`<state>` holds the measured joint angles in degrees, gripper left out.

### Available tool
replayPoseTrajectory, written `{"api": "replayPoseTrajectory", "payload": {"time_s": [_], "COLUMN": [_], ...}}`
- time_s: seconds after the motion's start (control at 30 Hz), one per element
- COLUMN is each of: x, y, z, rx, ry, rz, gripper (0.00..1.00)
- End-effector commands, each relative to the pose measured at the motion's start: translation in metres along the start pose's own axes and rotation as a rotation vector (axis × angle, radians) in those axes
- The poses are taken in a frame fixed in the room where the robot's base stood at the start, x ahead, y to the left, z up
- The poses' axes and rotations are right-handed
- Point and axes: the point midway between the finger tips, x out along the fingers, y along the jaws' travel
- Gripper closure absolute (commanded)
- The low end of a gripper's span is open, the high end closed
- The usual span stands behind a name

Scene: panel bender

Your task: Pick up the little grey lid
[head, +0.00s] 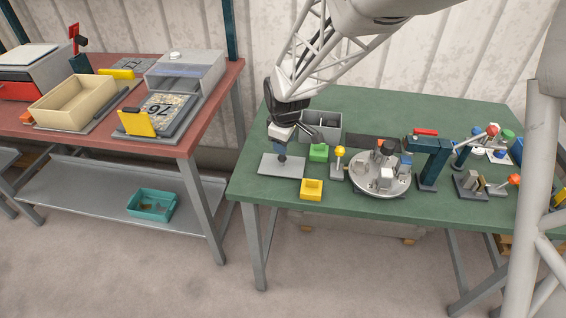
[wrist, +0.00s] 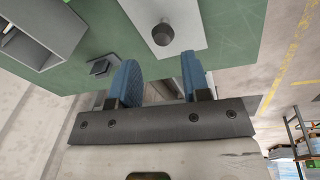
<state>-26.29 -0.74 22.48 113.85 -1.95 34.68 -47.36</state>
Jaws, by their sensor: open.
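A flat light-grey plate (head: 270,165) lies near the left end of the green table. In the wrist view, a dark grey round knob-like piece stands on this plate (wrist: 185,15); the knob (wrist: 163,35) is beyond the fingertips. I cannot tell whether the plate and knob are one piece, or which is the lid. A small dark six-sided piece (wrist: 101,67) lies left of my fingers.
A grey divided box (head: 332,133) stands behind and right of my gripper. A green block (head: 318,152), a yellow block (head: 311,189), a yellow-knobbed stand (head: 339,165) and a round turntable (head: 365,187) are to the right. The table's left edge is close.

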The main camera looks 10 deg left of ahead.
Motion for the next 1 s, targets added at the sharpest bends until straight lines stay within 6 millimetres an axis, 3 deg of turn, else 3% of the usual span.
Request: {"api": "replayPoseTrajectory", "payload": {"time_s": [0.37,0.77,1.0], "x": [0.024,0.027,0.042], "y": [-0.001,-0.001,-0.003], "z": [0.0,0.0,-0.001], "rx": [0.001,0.001,0.001], "ry": [-0.001,0.0,-0.002], "rz": [-0.001,0.0,-0.003], "gripper": [0.57,0.57,0.57]}}
